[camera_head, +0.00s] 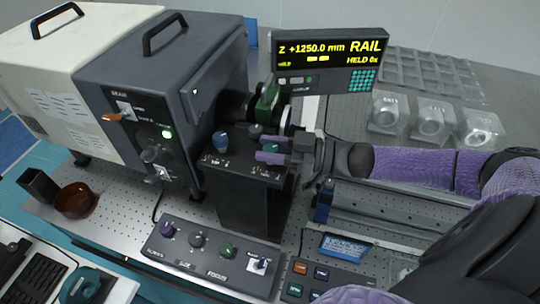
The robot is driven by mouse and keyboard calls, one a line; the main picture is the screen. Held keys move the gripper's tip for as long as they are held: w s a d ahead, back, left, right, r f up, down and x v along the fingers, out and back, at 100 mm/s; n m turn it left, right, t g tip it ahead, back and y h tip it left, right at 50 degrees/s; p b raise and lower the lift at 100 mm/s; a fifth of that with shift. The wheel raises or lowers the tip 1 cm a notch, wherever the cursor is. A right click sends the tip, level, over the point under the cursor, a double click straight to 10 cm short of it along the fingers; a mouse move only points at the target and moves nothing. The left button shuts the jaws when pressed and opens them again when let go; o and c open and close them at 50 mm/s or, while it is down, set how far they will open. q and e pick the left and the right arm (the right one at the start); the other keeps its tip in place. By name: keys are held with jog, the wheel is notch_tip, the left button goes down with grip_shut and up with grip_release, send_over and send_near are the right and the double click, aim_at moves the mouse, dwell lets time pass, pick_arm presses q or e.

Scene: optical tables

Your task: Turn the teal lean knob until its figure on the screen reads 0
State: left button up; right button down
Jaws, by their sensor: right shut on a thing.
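My right gripper (268,147) reaches in from the right over a black block (240,190) with several small knobs on top. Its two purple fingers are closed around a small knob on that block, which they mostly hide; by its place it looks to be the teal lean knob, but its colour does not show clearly. A blue knob (220,140) and a dark grey knob (256,130) stand free beside the fingers. The screen (328,58) reads Z +1250.0 mm, RAIL, HELD; no lean figure is readable on it. My left gripper is not in view.
A grey instrument box (165,85) stands behind left of the block. A knob panel (205,262) lies in front, with a small blue display (343,247) to its right. Round parts in clear holders (430,125) stand at the right. A brown bowl (76,200) sits left.

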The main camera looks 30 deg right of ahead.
jog(key=shift+f+n+g+y+b, duration=0.15)
jog(key=shift+n+g+y+b, duration=0.45)
jog(key=shift+g, duration=0.1)
jog(key=shift+r, duration=0.2)
jog(key=shift+c, duration=1.4)
grip_release()
pick_arm(q)
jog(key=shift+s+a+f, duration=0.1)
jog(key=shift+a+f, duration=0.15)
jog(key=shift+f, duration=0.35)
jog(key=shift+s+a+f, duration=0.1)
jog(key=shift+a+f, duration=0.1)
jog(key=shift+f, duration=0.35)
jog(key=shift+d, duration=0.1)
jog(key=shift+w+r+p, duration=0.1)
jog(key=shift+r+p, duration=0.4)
jog(key=shift+p, duration=0.15)
pick_arm(e)
jog(key=v, duration=1)
